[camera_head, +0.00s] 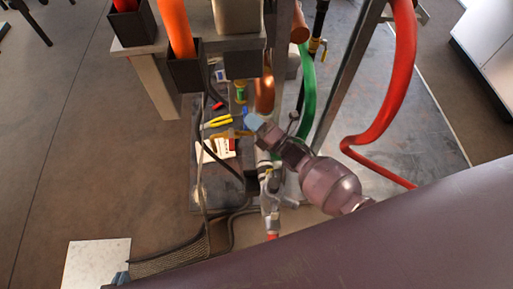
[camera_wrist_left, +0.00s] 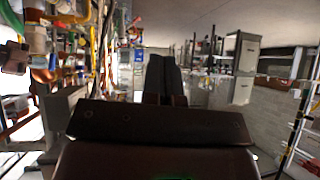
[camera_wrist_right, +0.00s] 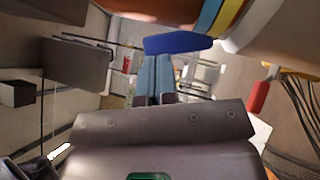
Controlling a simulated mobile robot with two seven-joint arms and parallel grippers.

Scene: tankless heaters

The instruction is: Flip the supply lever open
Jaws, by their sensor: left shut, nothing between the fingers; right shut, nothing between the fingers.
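A blue lever handle (camera_wrist_right: 178,44) lies just past the tips of my right gripper (camera_wrist_right: 157,62) in the right wrist view. The fingers are together and empty. I cannot tell whether they touch the handle. A red handle (camera_wrist_right: 258,97) with a yellow end shows to the right there. I cannot tell which one is the supply lever. In the head view my right gripper (camera_head: 254,121) is beside the copper pipe (camera_head: 265,92), left of the green hose. My left gripper (camera_wrist_left: 163,65) is shut and empty in the left wrist view, away from both handles.
A green hose (camera_head: 307,85) and a red hose (camera_head: 403,60) run near my right arm. A dark low surface (camera_head: 222,182) holds tools, including yellow-handled pliers (camera_head: 219,121). An orange cylinder (camera_head: 176,28) stands in a dark holder. Open floor (camera_head: 90,150) lies to the left.

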